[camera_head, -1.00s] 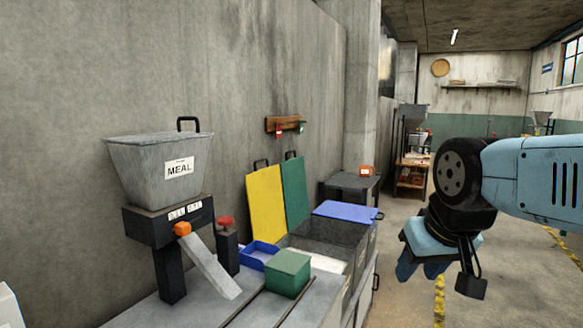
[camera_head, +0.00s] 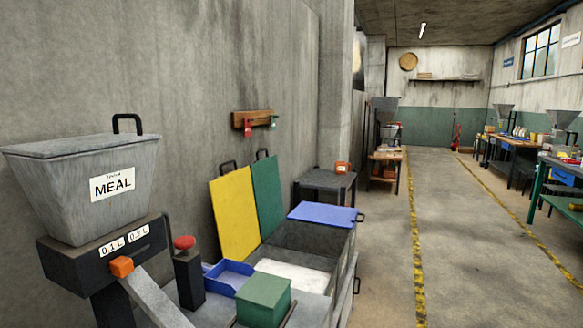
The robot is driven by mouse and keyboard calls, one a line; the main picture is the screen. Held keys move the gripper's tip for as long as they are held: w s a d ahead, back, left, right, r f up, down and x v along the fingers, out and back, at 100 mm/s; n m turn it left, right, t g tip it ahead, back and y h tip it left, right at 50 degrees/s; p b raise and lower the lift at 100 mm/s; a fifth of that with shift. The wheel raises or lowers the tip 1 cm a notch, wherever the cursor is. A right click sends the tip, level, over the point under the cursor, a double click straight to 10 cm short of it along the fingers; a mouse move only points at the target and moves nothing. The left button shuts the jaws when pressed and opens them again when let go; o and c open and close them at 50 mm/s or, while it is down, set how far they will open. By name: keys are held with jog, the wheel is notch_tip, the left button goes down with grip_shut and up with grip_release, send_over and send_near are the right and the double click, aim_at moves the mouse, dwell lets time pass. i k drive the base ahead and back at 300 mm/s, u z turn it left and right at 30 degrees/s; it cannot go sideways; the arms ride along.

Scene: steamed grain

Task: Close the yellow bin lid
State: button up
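The yellow bin lid (camera_head: 234,214) stands raised, leaning back toward the concrete wall, with a dark handle at its top edge. Its bin (camera_head: 292,276) is open below it and white material shows inside. A green lid (camera_head: 267,194) stands raised right beside the yellow one. A blue lid (camera_head: 325,213) lies flat over the right-hand bin. My gripper is not in view.
A blue tray (camera_head: 228,276) and a green box (camera_head: 263,299) sit in front of the bins. A dark table (camera_head: 326,185) stands beyond. The floor (camera_head: 460,230) on the right is clear.

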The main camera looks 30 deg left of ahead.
aim_at(232, 199)
jog(key=z, duration=1)
jog(key=i, duration=2.35)
jog(key=u, duration=2.65)
jog(key=i, duration=0.25)
jog(key=u, duration=1.2)
